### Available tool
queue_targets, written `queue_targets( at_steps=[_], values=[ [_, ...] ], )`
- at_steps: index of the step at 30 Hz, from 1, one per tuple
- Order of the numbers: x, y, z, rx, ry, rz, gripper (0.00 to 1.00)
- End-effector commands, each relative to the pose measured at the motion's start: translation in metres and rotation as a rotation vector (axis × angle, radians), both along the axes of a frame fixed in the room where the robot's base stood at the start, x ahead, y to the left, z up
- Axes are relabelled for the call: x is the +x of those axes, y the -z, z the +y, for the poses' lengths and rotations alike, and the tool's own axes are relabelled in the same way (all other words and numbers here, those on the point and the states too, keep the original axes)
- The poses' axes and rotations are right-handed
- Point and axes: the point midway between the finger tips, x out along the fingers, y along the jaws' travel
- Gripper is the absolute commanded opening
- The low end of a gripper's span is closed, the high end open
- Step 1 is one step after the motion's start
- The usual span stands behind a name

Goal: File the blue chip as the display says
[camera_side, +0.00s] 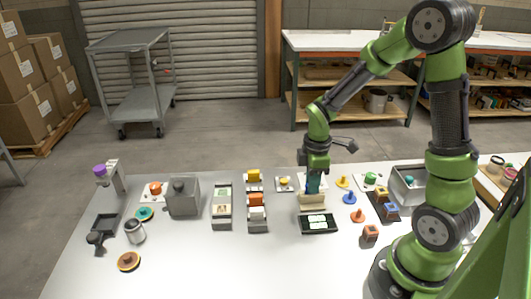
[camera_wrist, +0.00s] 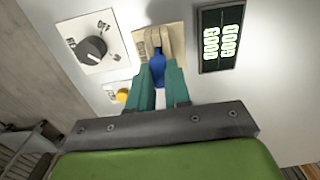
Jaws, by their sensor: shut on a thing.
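My gripper (camera_side: 313,190) points down over a beige block (camera_side: 311,203). In the wrist view, the teal fingers (camera_wrist: 159,84) are shut on the blue chip (camera_wrist: 157,68), whose blue part shows between them. The chip is right at the beige block (camera_wrist: 172,36); I cannot tell whether they touch. The fingers hide most of the chip in the side view. A black display (camera_side: 304,226) lies in front of the block. In the wrist view, the display (camera_wrist: 207,65) shows two lines of green characters, perhaps "GOOD"; they are hard to read.
A dial (camera_wrist: 92,49) on a white plate and a yellow button (camera_wrist: 122,95) are close by. A blue peg piece (camera_side: 349,198), an orange one (camera_side: 358,215) and a yellow one (camera_side: 342,182) stand to the right. Racks (camera_side: 222,222) stand left.

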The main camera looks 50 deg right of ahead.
Motion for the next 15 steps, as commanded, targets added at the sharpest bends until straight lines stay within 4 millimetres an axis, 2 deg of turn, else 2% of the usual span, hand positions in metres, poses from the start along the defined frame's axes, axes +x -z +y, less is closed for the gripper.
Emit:
queue_targets(
  at_steps=[5,12,15],
  values=[
    [0.001,-0.027,-0.001,-0.003,0.000,-0.008,0.00],
    [0.001,-0.075,0.000,-0.002,0.000,-0.006,0.00],
    [0.001,-0.087,0.002,-0.001,-0.006,-0.004,0.00]
  ],
)
